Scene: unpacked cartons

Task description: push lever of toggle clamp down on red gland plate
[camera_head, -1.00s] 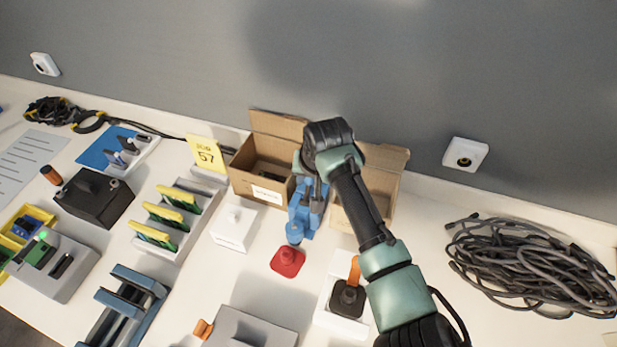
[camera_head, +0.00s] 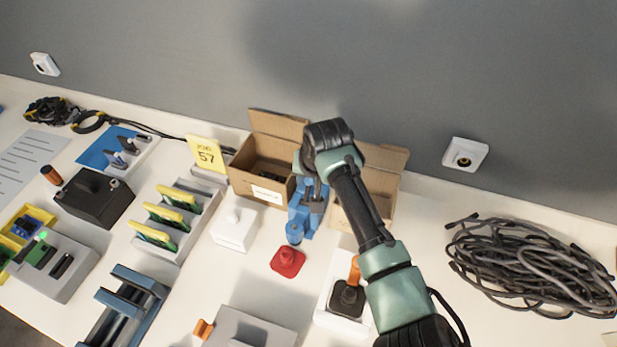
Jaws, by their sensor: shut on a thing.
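The red gland plate (camera_head: 287,262) is a small red piece with a raised round top, lying on the white table near the middle. My gripper (camera_head: 297,222) is a blue tool pointing down just behind it. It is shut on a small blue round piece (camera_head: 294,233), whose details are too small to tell. The piece appears just behind the red plate; I cannot tell whether they touch. An upright orange lever (camera_head: 354,269) rises at a black piece (camera_head: 347,298) on a white block to the right. I cannot make out a clamp lever on the red plate.
Two open cartons (camera_head: 258,172) stand behind my gripper, the right one partly hidden by my arm. A white block (camera_head: 234,229) stands left of the red plate, and a grey block (camera_head: 250,328) in front. Coiled black cables (camera_head: 530,265) lie at the right.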

